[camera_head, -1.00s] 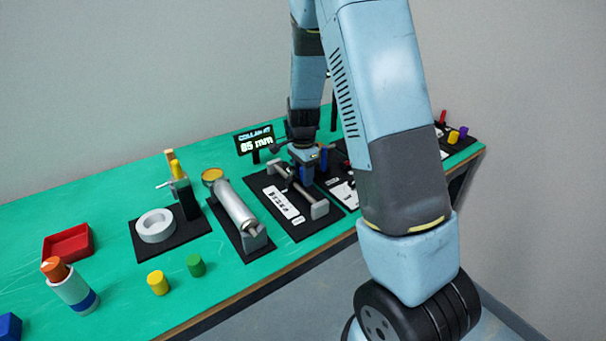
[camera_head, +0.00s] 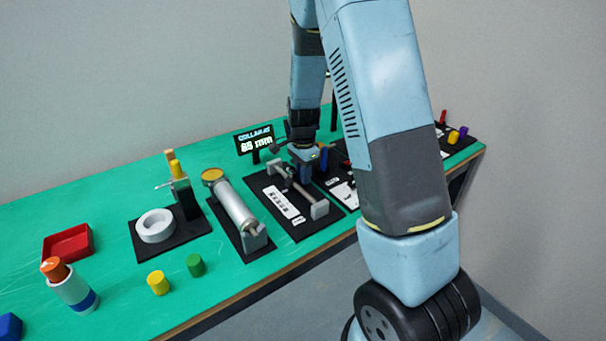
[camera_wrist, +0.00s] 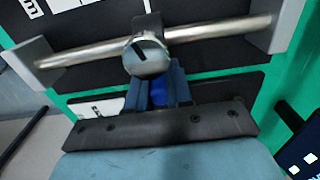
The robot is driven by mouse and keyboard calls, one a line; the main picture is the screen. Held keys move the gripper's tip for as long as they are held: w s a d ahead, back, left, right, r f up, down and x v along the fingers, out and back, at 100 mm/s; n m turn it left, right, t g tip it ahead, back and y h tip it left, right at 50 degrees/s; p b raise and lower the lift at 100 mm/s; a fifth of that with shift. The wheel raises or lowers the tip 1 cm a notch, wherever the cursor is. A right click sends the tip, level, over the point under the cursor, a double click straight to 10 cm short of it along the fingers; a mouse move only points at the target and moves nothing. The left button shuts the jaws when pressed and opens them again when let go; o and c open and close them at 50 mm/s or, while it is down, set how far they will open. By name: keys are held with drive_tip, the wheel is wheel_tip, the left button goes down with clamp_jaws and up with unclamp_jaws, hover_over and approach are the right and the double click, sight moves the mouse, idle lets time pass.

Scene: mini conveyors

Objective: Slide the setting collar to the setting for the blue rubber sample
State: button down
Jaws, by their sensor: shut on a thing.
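The setting collar (camera_wrist: 147,57) is a round metal piece with a dark line on its face. In the wrist view it sits around a metal rod (camera_wrist: 212,32), roughly midway between two grey end posts. My gripper (camera_wrist: 154,76) is shut on the collar at its near side. A bit of blue shows between the fingers; I cannot tell what it belongs to. In the head view my gripper (camera_head: 303,172) is over the rear part of the rod fixture (camera_head: 319,209), largely hiding the collar. A black display (camera_head: 255,142) reads "COLLAR AT" and a value in mm, probably in the eighties.
A white scale card (camera_head: 284,202) lies beside the rod. Left of it stand a silver cylinder (camera_head: 236,207) on a black base and a white ring (camera_head: 155,225). Yellow (camera_head: 158,283) and green (camera_head: 196,265) plugs stand in front. A red tray (camera_head: 68,243) is far left.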

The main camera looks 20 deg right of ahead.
drive_tip(key=shift+s, duration=0.15)
drive_tip(key=c, duration=1)
unclamp_jaws()
wheel_tip(320, 180, up, 14)
drive_tip(key=shift+f, duration=0.15)
drive_tip(key=s+d+r+n+t, duration=0.1)
drive_tip(key=s+r+n+t, duration=0.2)
drive_tip(key=s+r+n, duration=0.7)
drive_tip(key=s+r+n+t, duration=0.1)
drive_tip(key=s+r, duration=0.1)
drive_tip(key=s, duration=0.4)
drive_tip(key=s+r+n, duration=0.2)
drive_tip(key=s, duration=0.4)
drive_tip(key=s+r+n+t, duration=0.1)
drive_tip(key=s+r, duration=0.1)
drive_tip(key=s, duration=0.4)
drive_tip(key=shift+d+t, duration=0.1)
drive_tip(key=shift+t, duration=0.2)
